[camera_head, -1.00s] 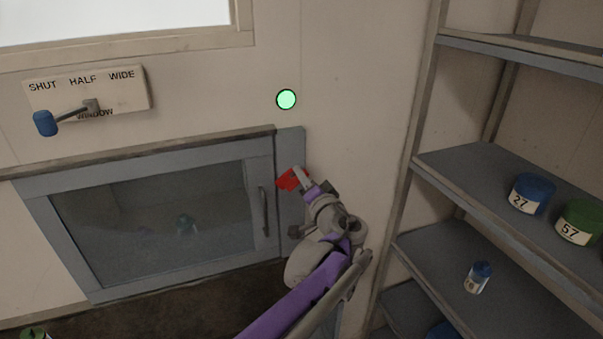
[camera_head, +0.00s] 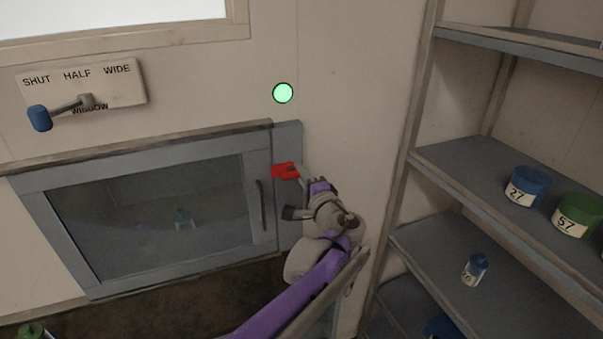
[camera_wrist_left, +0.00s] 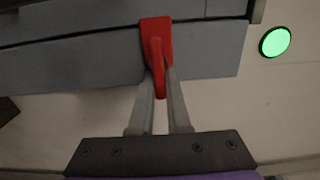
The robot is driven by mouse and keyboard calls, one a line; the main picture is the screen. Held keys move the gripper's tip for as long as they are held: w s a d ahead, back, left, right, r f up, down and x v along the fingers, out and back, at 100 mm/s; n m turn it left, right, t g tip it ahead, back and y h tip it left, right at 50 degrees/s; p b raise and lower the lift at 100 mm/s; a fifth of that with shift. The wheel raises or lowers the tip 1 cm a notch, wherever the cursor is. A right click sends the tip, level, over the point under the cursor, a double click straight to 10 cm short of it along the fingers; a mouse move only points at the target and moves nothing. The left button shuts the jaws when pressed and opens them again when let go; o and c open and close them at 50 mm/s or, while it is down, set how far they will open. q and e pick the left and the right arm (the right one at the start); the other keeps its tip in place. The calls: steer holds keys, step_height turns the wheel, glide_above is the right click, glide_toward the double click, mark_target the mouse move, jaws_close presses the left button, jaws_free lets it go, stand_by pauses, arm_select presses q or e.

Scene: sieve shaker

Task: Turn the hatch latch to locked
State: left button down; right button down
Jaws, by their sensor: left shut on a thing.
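The red hatch latch (camera_head: 285,171) sits on the grey frame at the right side of the hatch (camera_head: 258,237). In the head view it lies roughly level, reaching across toward the door edge. My left gripper (camera_head: 299,172) comes from the lower right and is shut on the latch. In the left wrist view the latch (camera_wrist_left: 156,32) shows a red plate with a lever, and the two fingers of my left gripper (camera_wrist_left: 160,80) stand on either side of the lever's end. The hatch door looks closed, with its dark handle (camera_head: 261,205) beside the latch. My right gripper is not in view.
A round green lamp (camera_head: 283,93) glows above the latch. A window lever (camera_head: 40,118) with a blue knob is on the wall at left, under a SHUT, HALF, WIDE plate (camera_head: 130,92). Shelves (camera_head: 450,160) with blue and green jars stand close at right.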

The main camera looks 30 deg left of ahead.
arm_select(q)
steer(key=shift+s+f, duration=0.1)
steer(key=shift+f, duration=0.05)
steer(key=c, duration=1)
jaws_free()
steer(key=shift+o, duration=0.6)
steer(key=shift+s+d, duration=0.1)
steer(key=shift+d, duration=0.1)
steer(key=b+v, duration=0.1)
steer(key=v, duration=0.9)
steer(key=shift+s, duration=0.15)
